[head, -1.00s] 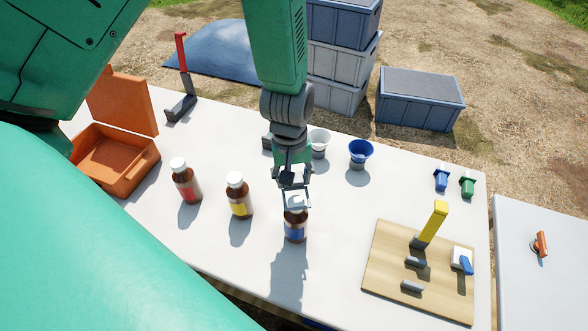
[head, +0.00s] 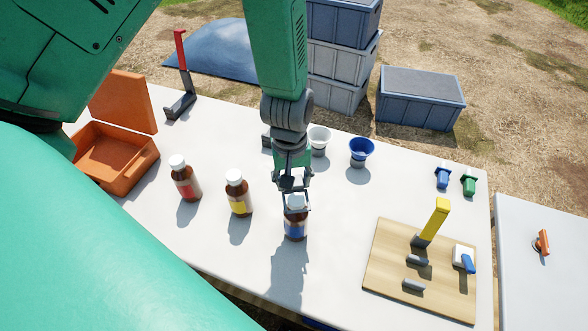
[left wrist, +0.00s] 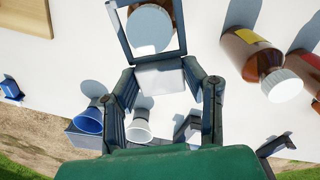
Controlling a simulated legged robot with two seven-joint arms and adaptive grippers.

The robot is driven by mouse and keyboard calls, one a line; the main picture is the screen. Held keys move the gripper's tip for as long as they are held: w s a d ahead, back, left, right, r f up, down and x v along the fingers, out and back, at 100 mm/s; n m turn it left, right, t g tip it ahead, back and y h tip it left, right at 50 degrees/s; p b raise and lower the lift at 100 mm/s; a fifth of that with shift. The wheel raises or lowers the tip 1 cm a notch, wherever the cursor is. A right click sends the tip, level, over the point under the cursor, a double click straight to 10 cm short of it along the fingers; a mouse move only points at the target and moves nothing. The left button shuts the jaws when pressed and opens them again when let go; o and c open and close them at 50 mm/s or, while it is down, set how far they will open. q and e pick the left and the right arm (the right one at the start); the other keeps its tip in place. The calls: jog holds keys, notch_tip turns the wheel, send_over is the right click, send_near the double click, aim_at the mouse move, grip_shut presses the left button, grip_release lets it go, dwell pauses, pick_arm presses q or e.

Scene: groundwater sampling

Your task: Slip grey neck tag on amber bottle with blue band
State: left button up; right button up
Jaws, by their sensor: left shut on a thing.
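The amber bottle with the blue band (head: 295,229) stands upright near the table's front edge. My left gripper (head: 293,190) is over it, shut on the grey neck tag (head: 297,210) by its plate. In the left wrist view the tag (left wrist: 160,78) extends from between the fingertips (left wrist: 162,76). The bottle's white cap (left wrist: 150,29) shows through its square opening. The tag appears to be at cap level; its exact height relative to the neck is unclear. My right gripper is not in view.
Amber bottles with a yellow band (head: 239,205) and a red band (head: 186,185) stand to the left. White (head: 319,137) and blue (head: 361,150) funnels stand behind. A wooden board (head: 385,262) lies right, an open orange case (head: 112,160) left.

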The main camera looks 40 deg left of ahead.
pick_arm(q)
jog(key=shift+f, duration=0.7)
jog(key=shift+f+b, duration=0.15)
jog(key=shift+b, duration=0.2)
jog(key=o, duration=1.3)
jog(key=shift+r, duration=0.25)
jog(key=r, duration=1.1)
jog(key=shift+s+r, duration=0.2)
